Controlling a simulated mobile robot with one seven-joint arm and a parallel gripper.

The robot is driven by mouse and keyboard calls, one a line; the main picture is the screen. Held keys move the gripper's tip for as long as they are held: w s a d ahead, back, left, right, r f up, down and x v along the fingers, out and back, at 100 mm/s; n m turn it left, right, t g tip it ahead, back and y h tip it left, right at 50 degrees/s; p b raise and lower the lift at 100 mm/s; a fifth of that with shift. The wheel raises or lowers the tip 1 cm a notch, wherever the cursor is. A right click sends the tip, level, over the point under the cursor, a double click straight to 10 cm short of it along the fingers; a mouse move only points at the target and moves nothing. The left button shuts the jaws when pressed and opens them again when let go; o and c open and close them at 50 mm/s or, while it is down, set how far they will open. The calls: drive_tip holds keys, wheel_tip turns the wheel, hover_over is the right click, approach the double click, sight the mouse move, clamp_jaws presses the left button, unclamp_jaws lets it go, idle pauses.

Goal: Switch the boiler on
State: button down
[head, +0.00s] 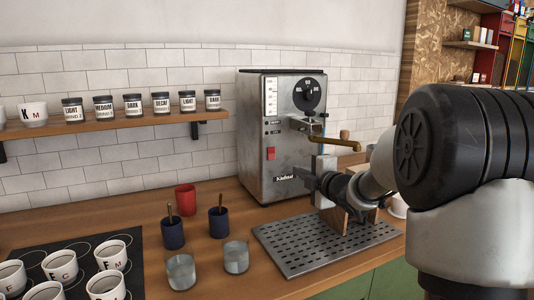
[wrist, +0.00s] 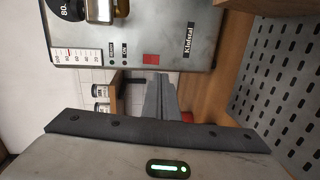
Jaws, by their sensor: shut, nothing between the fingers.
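The boiler is a steel box-shaped machine (head: 258,180) standing on the wooden counter against the tiled wall. Its front carries a black dial (head: 309,94), a pale gauge strip (head: 271,97) and a red switch (head: 271,153). The switch also shows in the wrist view (wrist: 151,58), near the fingertips; I cannot tell which way it is set. Small dark indicators sit beside it in the wrist view. My gripper (head: 303,180) is shut and empty, in front of the boiler's lower front, right of and below the switch. It shows no clear contact with the switch.
A brass-coloured handle (head: 340,142) juts from the boiler's front above my gripper. Blue cups, glasses and a red cup (head: 185,198) stand left. A shelf (head: 110,122) holds labelled jars.

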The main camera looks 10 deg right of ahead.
sight(271, 159)
drive_tip(key=shift+w+a+f+n+y, duration=0.1)
drive_tip(key=shift+w+a+n+y, duration=0.1)
drive_tip(key=shift+w+n+y, duration=0.6)
drive_tip(key=shift+h, duration=0.3)
drive_tip(key=shift+w, duration=0.15)
drive_tip(key=x, duration=1.4)
drive_tip(key=shift+w, duration=0.15)
drive_tip(key=shift+a, duration=0.1)
